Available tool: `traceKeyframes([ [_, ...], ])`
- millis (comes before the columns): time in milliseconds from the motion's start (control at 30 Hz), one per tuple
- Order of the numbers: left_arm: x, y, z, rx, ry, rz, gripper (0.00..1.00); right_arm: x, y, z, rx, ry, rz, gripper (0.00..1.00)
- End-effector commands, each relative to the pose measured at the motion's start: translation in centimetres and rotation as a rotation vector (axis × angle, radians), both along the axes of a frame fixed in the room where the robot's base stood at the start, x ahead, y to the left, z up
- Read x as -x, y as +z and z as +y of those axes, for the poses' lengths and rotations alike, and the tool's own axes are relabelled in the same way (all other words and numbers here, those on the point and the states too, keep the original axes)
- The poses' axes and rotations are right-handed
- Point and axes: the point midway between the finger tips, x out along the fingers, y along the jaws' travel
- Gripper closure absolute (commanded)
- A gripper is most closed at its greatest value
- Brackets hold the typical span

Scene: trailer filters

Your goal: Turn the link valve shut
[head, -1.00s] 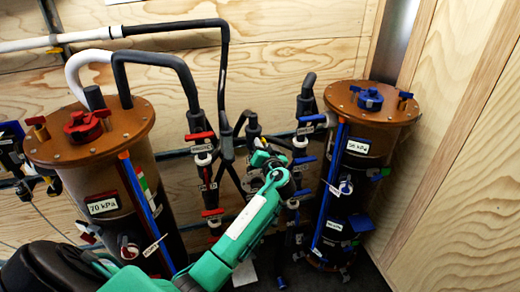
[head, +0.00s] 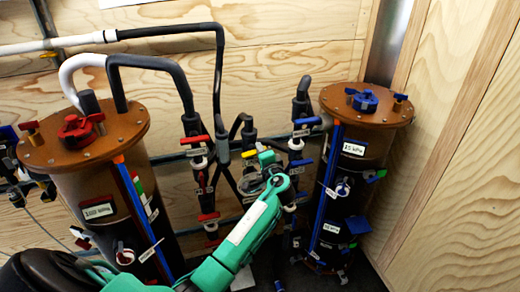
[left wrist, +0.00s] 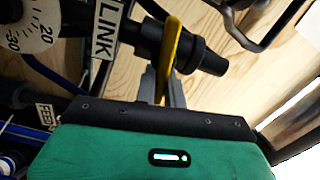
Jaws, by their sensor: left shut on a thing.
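The link valve's yellow handle (left wrist: 171,45) shows in the left wrist view beside a white LINK label (left wrist: 104,32). It lies crosswise to the dark pipe (left wrist: 143,38) behind it. My left gripper (left wrist: 162,82) is shut on this handle, one grey finger on each side. In the head view my left gripper (head: 268,158) reaches in among the pipes between the two filter tanks, and its arm hides most of the valve there. My right gripper is not in view.
A left tank (head: 75,190) and a right tank (head: 359,180), both with brown lids, flank the pipes. Red-handled valves (head: 196,139) and blue-handled valves (head: 301,163) stand close to my gripper. A round gauge (left wrist: 30,22) sits near the LINK label. Plywood walls close the back and right.

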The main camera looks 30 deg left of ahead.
Motion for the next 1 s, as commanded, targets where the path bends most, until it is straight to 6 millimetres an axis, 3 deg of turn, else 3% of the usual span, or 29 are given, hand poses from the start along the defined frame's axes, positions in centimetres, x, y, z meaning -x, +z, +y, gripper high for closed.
traceKeyframes([
  [400,-0.03,-0.4,-0.03,-0.118,0.0,0.138,1.0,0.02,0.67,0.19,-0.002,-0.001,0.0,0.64],
  [933,-0.02,-0.52,-0.03,-0.134,-0.001,0.157,1.0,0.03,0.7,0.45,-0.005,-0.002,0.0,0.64],
  [1000,-0.02,-0.53,-0.03,-0.133,-0.001,0.156,0.79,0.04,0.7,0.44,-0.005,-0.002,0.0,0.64],
])
